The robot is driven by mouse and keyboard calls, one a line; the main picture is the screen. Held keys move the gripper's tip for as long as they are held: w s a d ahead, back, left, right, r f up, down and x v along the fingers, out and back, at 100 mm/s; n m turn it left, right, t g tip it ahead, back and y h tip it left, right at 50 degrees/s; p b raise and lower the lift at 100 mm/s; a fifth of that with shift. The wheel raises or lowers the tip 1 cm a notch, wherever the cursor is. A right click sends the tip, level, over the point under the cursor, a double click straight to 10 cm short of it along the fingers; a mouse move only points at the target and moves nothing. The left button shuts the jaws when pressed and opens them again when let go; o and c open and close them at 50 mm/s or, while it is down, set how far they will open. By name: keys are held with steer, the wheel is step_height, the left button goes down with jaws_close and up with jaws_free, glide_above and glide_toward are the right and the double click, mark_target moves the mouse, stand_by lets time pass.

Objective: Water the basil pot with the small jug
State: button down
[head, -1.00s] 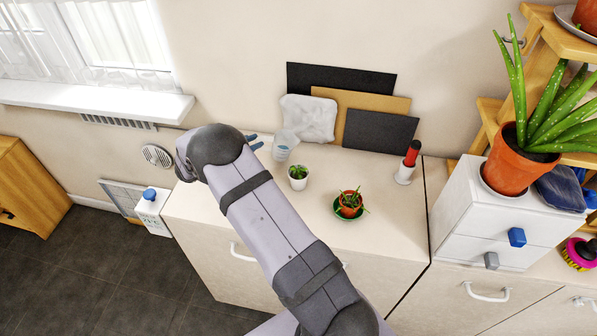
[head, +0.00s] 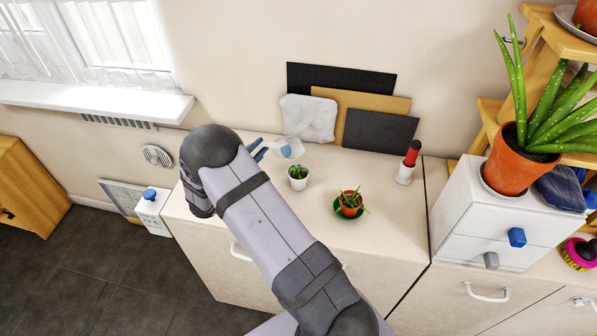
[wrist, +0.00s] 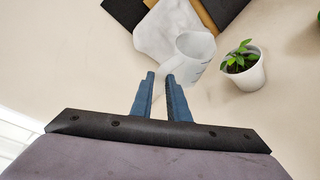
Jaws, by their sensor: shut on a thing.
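The small jug (head: 292,147), clear with marks on its side, is tilted and held above the counter. It also shows in the wrist view (wrist: 193,52). My gripper (head: 257,149) is shut on the jug's handle, seen between the blue fingers in the wrist view (wrist: 161,78). The plant that looks like the basil, with broad green leaves in a white pot (head: 298,184), stands upright on the counter just right of the jug; it also shows in the wrist view (wrist: 244,75). I cannot tell whether any water is flowing.
A terracotta pot with a spiky plant (head: 350,210) stands on a green saucer to the right. A red-handled tool in a white holder (head: 404,176) stands behind. A grey slab (head: 308,117) and boards (head: 380,134) lean on the wall. The front counter is clear.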

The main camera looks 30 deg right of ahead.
steer(key=shift+s+r+m+t+h, duration=0.25)
steer(key=shift+r+m+t+h, duration=0.05)
steer(key=shift+m, duration=0.1)
stand_by(0.4)
steer(key=shift+s+f+m+t+h, duration=0.3)
steer(key=shift+s+f+m+h, duration=0.15)
steer(key=shift+m, duration=0.25)
stand_by(0.4)
steer(key=shift+s+a+r+m+t+h, duration=0.1)
steer(key=shift+s+r+m+t+h, duration=0.3)
steer(key=shift+m, duration=0.2)
stand_by(0.5)
steer(key=shift+s+r+m+h, duration=0.15)
steer(key=shift+s+m+h, duration=0.4)
steer(key=shift+s+m, duration=0.35)
stand_by(0.4)
steer(key=shift+s+m+h, duration=0.3)
steer(key=shift+s+m, duration=0.1)
stand_by(0.6)
steer(key=w+n+y, duration=0.2)
steer(key=w+n, duration=0.1)
steer(key=shift+w, duration=0.1)
steer(key=shift+w+f+n+g+y, duration=0.3)
steer(key=shift+f+n+g+y, duration=0.1)
steer(key=shift+n+g, duration=0.15)
steer(key=shift+w+r+n, duration=0.1)
steer(key=shift+r+n, duration=0.05)
steer(key=shift+n, duration=0.1)
